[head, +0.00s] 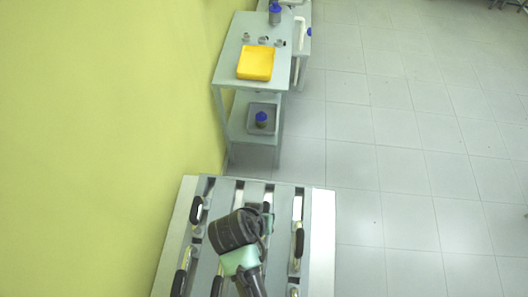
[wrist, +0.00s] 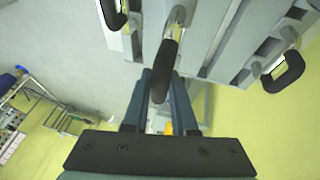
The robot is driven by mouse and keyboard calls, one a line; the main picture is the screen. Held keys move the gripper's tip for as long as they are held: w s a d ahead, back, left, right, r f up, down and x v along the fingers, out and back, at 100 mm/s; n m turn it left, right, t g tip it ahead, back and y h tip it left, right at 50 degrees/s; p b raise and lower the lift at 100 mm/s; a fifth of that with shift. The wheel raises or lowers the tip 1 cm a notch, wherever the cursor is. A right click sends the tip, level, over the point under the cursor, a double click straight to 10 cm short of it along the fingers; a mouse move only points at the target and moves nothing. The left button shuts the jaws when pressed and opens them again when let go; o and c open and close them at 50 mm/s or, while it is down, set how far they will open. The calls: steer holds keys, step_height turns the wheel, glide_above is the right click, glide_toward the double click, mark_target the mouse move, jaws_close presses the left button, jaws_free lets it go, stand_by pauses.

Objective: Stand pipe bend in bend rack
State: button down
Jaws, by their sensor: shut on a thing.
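My gripper (wrist: 163,78) shows in the wrist view as two blue-grey fingers, close together at the tips. In the head view my arm is folded low in the picture, well short of the far table (head: 223,75). Several small grey pieces (head: 263,41) stand on that table; they are too small to tell whether one is the bend rack.
A yellow tray (head: 256,63) lies on the far table near its front. A blue-capped bottle (head: 275,15) stands behind. The lower shelf holds a grey tray with a blue-capped container (head: 261,119). The green wall (head: 110,110) is left; tiled floor (head: 400,150) is clear right.

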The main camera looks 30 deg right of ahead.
steer(key=shift+f+b, duration=2.25)
steer(key=shift+f, duration=0.15)
steer(key=shift+f+b, duration=1.05)
steer(key=shift+f, duration=1.05)
steer(key=c, duration=0.6)
jaws_free()
steer(key=shift+c, duration=0.2)
steer(key=shift+r, duration=0.1)
steer(key=shift+r+p, duration=4.4)
steer(key=shift+p, duration=0.3)
